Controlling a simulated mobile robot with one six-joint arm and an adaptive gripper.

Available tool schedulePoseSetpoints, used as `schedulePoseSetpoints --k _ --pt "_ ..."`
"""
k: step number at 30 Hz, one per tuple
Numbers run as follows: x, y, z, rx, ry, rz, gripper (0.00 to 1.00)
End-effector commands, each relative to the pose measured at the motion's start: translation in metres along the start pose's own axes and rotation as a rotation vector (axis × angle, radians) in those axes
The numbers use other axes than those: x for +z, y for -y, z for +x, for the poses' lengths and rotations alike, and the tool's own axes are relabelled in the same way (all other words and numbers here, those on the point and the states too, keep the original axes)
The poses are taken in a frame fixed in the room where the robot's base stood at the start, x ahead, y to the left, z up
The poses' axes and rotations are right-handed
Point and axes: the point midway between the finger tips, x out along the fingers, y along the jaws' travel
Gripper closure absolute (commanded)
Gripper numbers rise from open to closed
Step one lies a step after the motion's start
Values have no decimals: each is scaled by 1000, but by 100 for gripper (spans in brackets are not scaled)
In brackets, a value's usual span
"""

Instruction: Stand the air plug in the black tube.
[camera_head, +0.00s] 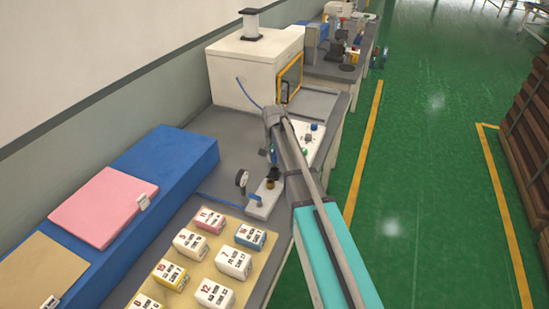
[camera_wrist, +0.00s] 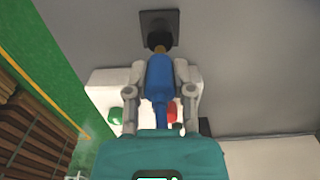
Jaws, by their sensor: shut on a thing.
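My gripper (camera_wrist: 160,95) is shut on a blue air plug (camera_wrist: 160,75), with one grey finger on each side of it. The plug's dark, brassy end points at a black square base (camera_wrist: 172,22) on the grey table. The black tube seems to be at this base, largely behind the plug's end. I cannot tell whether the end is inside the tube or just in front of it. In the head view a small dark and brassy piece (camera_head: 271,174) shows just below my gripper, beside the gauge board; the plug is hardly visible there.
A white control box (camera_head: 308,138) with coloured buttons stands close to my gripper. A gauge (camera_head: 241,179) and a white valve board (camera_head: 264,200) are nearby. Several labelled blocks (camera_head: 234,262) lie in front. A white machine (camera_head: 255,70) stands behind.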

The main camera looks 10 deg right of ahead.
Motion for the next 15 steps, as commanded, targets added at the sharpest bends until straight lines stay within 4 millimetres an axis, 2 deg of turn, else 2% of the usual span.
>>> schedulePoseSetpoints --k 15 --pt "0 0 9 0 0 0 100"
